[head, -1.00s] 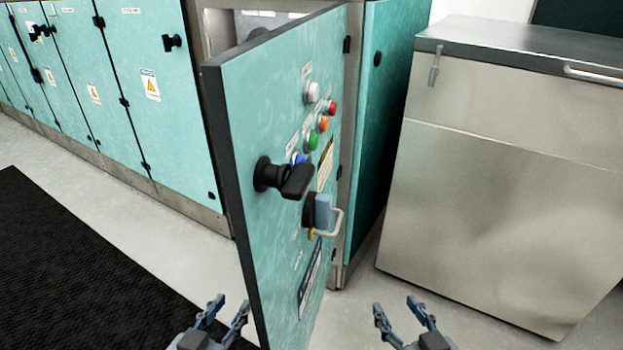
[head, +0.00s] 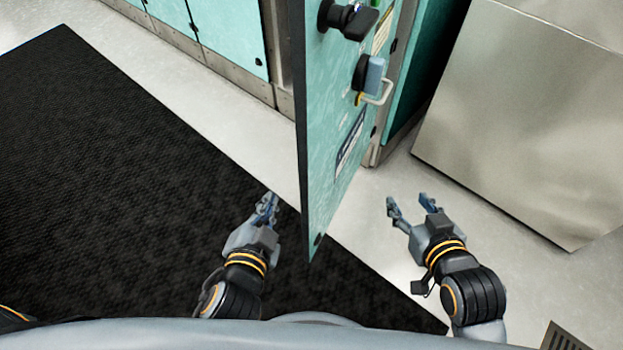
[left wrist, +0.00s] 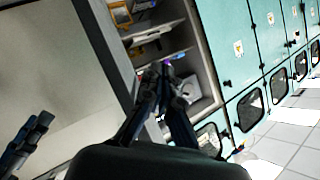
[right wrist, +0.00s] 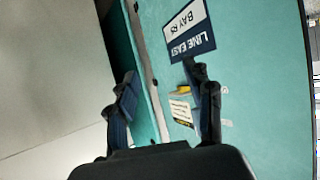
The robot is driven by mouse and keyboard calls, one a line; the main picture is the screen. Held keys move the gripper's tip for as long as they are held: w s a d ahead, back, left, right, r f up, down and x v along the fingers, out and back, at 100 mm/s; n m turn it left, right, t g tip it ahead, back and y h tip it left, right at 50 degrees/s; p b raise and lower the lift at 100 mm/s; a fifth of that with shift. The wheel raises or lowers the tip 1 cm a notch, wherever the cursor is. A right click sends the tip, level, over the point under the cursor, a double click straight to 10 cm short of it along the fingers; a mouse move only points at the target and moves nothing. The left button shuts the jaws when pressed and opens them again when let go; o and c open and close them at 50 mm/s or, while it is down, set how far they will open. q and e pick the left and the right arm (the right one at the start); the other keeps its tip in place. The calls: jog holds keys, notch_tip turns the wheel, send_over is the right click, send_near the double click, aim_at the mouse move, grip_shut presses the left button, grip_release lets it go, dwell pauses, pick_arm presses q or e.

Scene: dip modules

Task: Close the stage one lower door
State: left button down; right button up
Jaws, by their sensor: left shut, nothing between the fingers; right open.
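The teal cabinet door (head: 335,130) stands swung open, edge towards me, in the head view. On its face are a black rotary handle (head: 347,18) and a blue-grey latch with a pale loop (head: 373,80). Whether it is the lower door, I cannot tell. My left gripper (head: 268,203) is shut and empty, left of the door and apart from it. My right gripper (head: 410,203) is open and empty, to the right of the door, on the side of its labelled face. The right wrist view shows the door's "LINE EAST BAY" label (right wrist: 192,32) beyond the fingers.
A steel cabinet (head: 530,110) stands at the right. Closed teal panels (head: 228,35) run along the back left. A black mat (head: 110,170) covers the floor at the left. An open cabinet interior with shelves (left wrist: 160,40) shows in the left wrist view.

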pick_arm(q)
jog(key=s+d+r+m+t+h+p, duration=0.15)
jog(key=s+d+r+m+t, duration=0.25)
jog(key=s+d+r+m, duration=0.5)
jog(key=w+f+m+p, duration=0.1)
jog(key=w+m, duration=0.1)
jog(key=w, duration=0.8)
jog(key=shift+w+f+p, duration=0.3)
jog(key=shift+f, duration=0.1)
pick_arm(e)
jog(key=s+d+f+g+h, duration=0.1)
jog(key=s+d+f+g, duration=0.1)
jog(key=s, duration=0.4)
jog(key=s+d+f+g+h, duration=0.1)
jog(key=s+d+f+g, duration=0.1)
jog(key=s+f+g, duration=0.3)
jog(key=shift+s+d+g, duration=0.3)
jog(key=shift+s+g, duration=0.4)
jog(key=shift+s, duration=0.5)
